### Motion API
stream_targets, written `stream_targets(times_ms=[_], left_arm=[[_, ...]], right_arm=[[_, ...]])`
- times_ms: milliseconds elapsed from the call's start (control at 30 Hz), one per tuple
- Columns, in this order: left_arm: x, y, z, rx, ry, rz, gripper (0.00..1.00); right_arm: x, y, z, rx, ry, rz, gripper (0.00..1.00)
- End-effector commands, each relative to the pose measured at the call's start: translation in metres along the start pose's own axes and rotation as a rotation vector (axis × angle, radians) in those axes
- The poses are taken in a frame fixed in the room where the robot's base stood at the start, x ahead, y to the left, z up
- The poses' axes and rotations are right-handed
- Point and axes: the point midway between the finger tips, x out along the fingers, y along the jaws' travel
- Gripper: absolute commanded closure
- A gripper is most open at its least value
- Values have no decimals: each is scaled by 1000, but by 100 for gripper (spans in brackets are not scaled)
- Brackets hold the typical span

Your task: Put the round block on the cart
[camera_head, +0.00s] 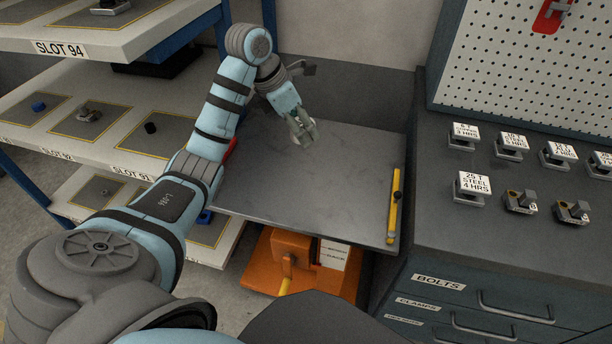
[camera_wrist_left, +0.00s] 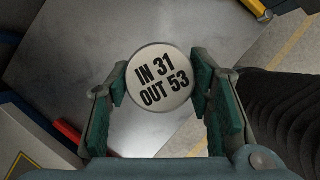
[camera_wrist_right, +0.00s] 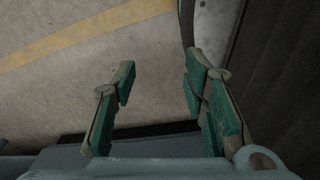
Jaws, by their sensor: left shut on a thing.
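A round block (camera_wrist_left: 162,77) with a pale top reading "IN 31 OUT 53" shows in the left wrist view. My left gripper (camera_head: 303,133) is shut on its sides, and the green pads touch it. The grey flat top that looks like the cart (camera_head: 270,190) lies below, also behind the block in the left wrist view (camera_wrist_left: 60,35). In the head view the gripper is over the far part of this top; the block is hard to make out there. My right gripper (camera_wrist_right: 160,72) is open and empty above the floor; the head view does not show it.
A yellow bar-shaped object (camera_head: 395,205) lies along the top's right edge. Most of the top is bare. Shelves (camera_head: 100,140) with small parts stand at left. A workbench (camera_head: 510,255) with labelled blocks stands at right. An orange machine (camera_head: 290,262) sits underneath.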

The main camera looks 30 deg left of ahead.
Motion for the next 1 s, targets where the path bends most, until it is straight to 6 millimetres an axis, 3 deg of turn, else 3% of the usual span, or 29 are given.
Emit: stream_targets(times_ms=[33, 100, 300, 467, 667, 1000], left_arm=[[26, 0, -10, -5, 7, -7, 88], [52, 0, -20, -5, 8, -8, 88], [112, 2, -45, -5, 6, -6, 88], [130, 2, -53, -4, 4, -4, 88], [163, 2, -68, -4, 4, -3, 88], [166, 2, -70, -3, 3, -2, 88]], right_arm=[[12, -2, 4, 0, -5, -2, 60], [15, -4, 7, 1, -10, -4, 60], [26, -7, -8, 4, 17, -7, 60], [29, -7, -15, 4, 30, -6, 60], [37, -7, -4, 3, 13, -5, 60], [39, -5, -4, 2, 12, -2, 60]])
